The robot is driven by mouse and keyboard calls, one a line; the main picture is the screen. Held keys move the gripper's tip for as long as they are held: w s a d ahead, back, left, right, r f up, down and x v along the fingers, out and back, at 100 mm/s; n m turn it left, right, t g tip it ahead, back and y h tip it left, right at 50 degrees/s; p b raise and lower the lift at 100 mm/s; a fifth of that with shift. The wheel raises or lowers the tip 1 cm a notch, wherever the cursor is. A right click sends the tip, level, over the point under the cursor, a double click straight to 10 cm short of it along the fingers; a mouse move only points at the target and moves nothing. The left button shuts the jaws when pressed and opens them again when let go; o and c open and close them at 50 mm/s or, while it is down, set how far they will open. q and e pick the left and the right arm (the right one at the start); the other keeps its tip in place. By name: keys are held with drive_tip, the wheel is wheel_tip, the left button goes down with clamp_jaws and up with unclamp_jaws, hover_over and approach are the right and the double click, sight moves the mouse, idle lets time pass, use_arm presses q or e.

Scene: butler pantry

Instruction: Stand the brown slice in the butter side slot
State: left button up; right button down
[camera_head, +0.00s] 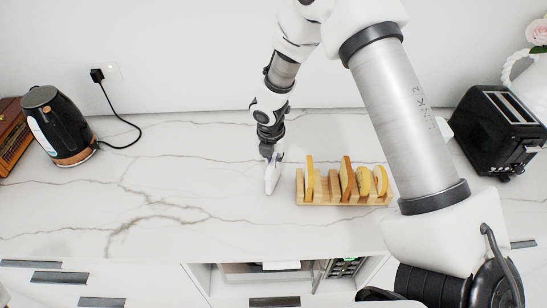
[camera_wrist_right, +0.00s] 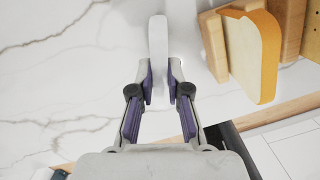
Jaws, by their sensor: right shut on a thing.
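My right gripper (camera_head: 270,157) points down at the counter, left of the toast rack. It is shut on a white, thin, upright slab (camera_head: 272,178). In the right wrist view the gripper (camera_wrist_right: 159,84) has the white slab (camera_wrist_right: 158,45) edge-on between its two fingers. The wooden rack (camera_head: 340,203) holds several bread slices standing upright. A slice with an orange crust (camera_head: 310,178) stands near its left end; it also shows in the wrist view (camera_wrist_right: 245,52). A slice with a browner crust (camera_head: 347,178) stands near the middle. I cannot tell which slot is the butter side. My left gripper is out of view.
A black kettle (camera_head: 60,127) stands at the left, with its cord along the wall. A black toaster (camera_head: 497,130) stands at the right behind my arm. The marble counter (camera_head: 190,190) left of the gripper is clear. The counter's front edge lies close to the rack.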

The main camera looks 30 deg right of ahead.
drive_tip(key=c, duration=1.3)
unclamp_jaws()
drive_tip(key=shift+o, duration=0.8)
drive_tip(key=shift+s+r, duration=0.1)
drive_tip(key=shift+s, duration=0.1)
